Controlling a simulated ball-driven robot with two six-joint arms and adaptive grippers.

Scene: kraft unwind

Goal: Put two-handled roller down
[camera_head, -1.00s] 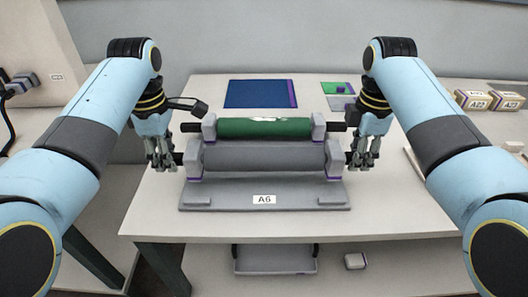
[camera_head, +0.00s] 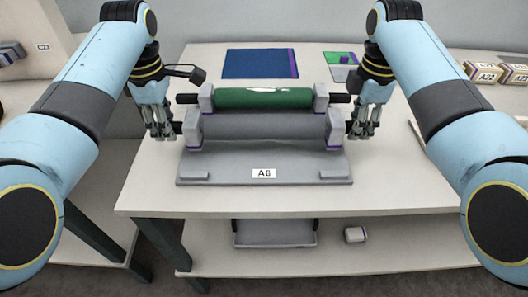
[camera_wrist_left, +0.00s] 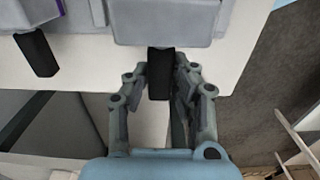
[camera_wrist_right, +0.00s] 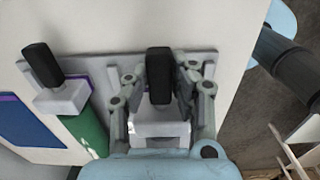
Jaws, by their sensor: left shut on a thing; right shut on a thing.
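The two-handled roller, a grey cylinder (camera_head: 263,127), lies level across the front of the A6 stand (camera_head: 225,166), between light grey end blocks. My left gripper (camera_head: 162,129) is shut on its left black handle, which shows between the fingers in the left wrist view (camera_wrist_left: 159,74). My right gripper (camera_head: 361,127) is shut on its right black handle, seen in the right wrist view (camera_wrist_right: 158,76). A green roller (camera_head: 262,97) with black handles lies just behind, apart from both grippers. I cannot tell whether the grey roller's full weight rests on the stand.
The stand is on a white table (camera_head: 400,195). Behind it lie a blue mat (camera_head: 257,64) and a small green and grey mat (camera_head: 337,58). Labelled boxes (camera_head: 485,72) stand at the right. A grey tray (camera_head: 274,233) is on the lower shelf.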

